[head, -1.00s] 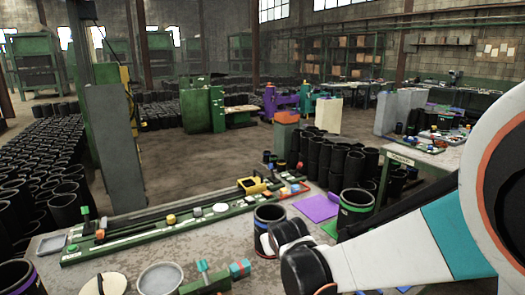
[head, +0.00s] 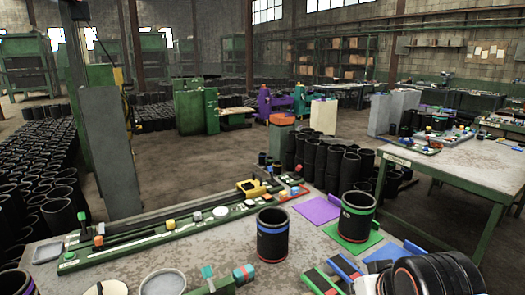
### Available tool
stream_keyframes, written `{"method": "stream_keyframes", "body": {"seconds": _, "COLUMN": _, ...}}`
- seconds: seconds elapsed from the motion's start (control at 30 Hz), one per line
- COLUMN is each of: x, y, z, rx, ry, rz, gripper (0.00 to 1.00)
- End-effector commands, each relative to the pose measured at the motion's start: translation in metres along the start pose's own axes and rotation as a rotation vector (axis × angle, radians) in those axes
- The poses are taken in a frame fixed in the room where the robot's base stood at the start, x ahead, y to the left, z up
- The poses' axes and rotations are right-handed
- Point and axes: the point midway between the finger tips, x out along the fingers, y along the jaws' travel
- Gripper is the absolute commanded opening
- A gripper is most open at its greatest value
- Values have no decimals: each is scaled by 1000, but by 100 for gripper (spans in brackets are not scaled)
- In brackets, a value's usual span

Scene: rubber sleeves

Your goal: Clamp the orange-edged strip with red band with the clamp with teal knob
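A green clamp-like piece (head: 222,287) with a teal knob (head: 208,272) stands at the table's front edge, left of centre, cut off by the picture's lower edge. A teal and red block (head: 243,274) is beside it. I cannot pick out an orange-edged strip with a red band for certain. A long green rail fixture (head: 140,243) across the table carries small orange, red and white parts. A dark part of my arm shows at the lower right; my gripper's fingertips cannot be made out.
A black sleeve with a blue band (head: 272,236) stands mid-table. A black sleeve with a green band (head: 356,216) stands on a green mat (head: 373,238), near a bare purple mat (head: 318,209). Round dishes (head: 162,283) lie at the front.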

Motion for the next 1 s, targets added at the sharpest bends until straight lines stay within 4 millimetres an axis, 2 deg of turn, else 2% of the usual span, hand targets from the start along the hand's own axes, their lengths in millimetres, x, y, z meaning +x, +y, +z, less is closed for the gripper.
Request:
{"method": "stream_keyframes", "body": {"seconds": 0.1, "x": -10, "y": 5, "z": 20, "rx": 26, "ry": -14, "rz": 1, "gripper": 0}}
{"method": "stream_keyframes", "body": {"seconds": 0.23, "x": -15, "y": 7, "z": 32, "rx": 38, "ry": -23, "rz": 1, "gripper": 0}}
{"method": "stream_keyframes", "body": {"seconds": 0.43, "x": -16, "y": 7, "z": 34, "rx": 42, "ry": -25, "rz": 0, "gripper": 0}}
{"method": "stream_keyframes", "body": {"seconds": 0.53, "x": -14, "y": 6, "z": 28, "rx": 41, "ry": -13, "rz": -4, "gripper": 0}}
{"method": "stream_keyframes", "body": {"seconds": 0.67, "x": -4, "y": 0, "z": 0, "rx": 37, "ry": 35, "rz": -23, "gripper": 0}}
{"method": "stream_keyframes", "body": {"seconds": 1.0, "x": 46, "y": -30, "z": -109, "rx": 36, "ry": 252, "rz": -98, "gripper": 0}}
